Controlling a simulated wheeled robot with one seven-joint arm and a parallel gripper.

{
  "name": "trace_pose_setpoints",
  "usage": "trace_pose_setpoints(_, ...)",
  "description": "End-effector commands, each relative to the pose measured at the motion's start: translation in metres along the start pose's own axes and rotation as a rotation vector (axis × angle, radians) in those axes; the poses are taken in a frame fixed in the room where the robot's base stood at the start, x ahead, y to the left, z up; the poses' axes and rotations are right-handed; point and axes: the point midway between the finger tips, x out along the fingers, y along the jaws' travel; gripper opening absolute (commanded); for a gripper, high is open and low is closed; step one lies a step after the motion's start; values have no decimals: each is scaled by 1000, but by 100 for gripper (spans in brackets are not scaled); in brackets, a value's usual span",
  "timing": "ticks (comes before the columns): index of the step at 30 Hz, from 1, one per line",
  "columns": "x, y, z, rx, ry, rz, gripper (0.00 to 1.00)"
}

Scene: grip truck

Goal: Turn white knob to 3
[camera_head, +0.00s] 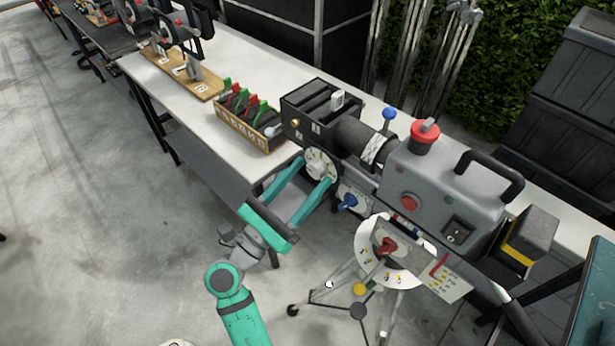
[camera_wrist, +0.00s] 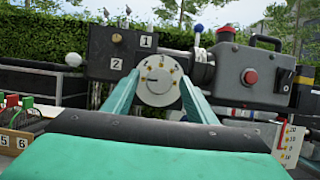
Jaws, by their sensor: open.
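A round white dial with a white knob (camera_head: 316,166) at its centre is on the near side of the dark machine box. It also shows in the wrist view as a white knob (camera_wrist: 159,82) facing me, with small yellow marks around it; I cannot read the setting. My gripper (camera_head: 314,173) is open with teal fingers. In the wrist view, the gripper (camera_wrist: 158,78) has its fingertips on the left and right of the knob. I cannot tell whether they touch it.
A blue knob (camera_head: 347,202) sits just right of the dial. A larger white wheel with a red knob (camera_head: 386,247) is lower right. A white ball (camera_wrist: 72,59) sticks out left of the box. A wooden rack (camera_head: 250,132) stands on the white table (camera_head: 185,118).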

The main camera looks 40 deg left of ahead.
Motion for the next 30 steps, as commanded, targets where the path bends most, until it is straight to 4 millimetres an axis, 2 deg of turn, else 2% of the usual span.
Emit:
trace_pose_setpoints(10, 4, 0, 0, 0, 1, 1, 52)
trace_pose_setpoints(11, 4, 0, 0, 0, 1, 1, 47)
trace_pose_setpoints(15, 4, 0, 0, 0, 1, 1, 14)
trace_pose_setpoints(16, 4, 0, 0, 0, 1, 1, 11)
trace_pose_setpoints(23, 4, 0, 0, 10, 1, -4, 11)
trace_pose_setpoints(30, 4, 1, 0, 92, 1, -40, 11)
